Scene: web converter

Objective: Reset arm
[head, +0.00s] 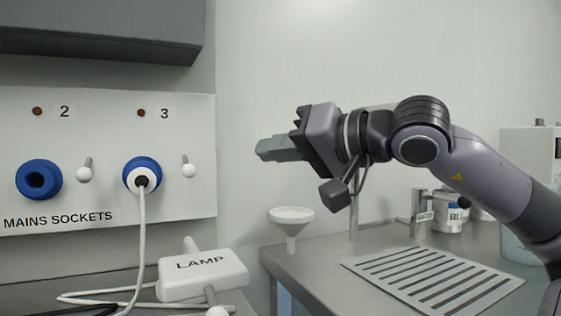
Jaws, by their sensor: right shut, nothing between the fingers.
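My right gripper (268,150) is shut and empty. It is raised in the air over the counter's left end and points left toward the socket panel. My right arm comes in from the right edge and bends at the wrist. The gripper touches nothing that I can see. My left gripper is not in view.
A mains socket panel (90,110) is at left, with a white plug (142,182) in socket 3. Its cable runs down near a white LAMP box (202,275). A white funnel (291,219) and a slotted grate (432,278) are on the grey counter (310,262).

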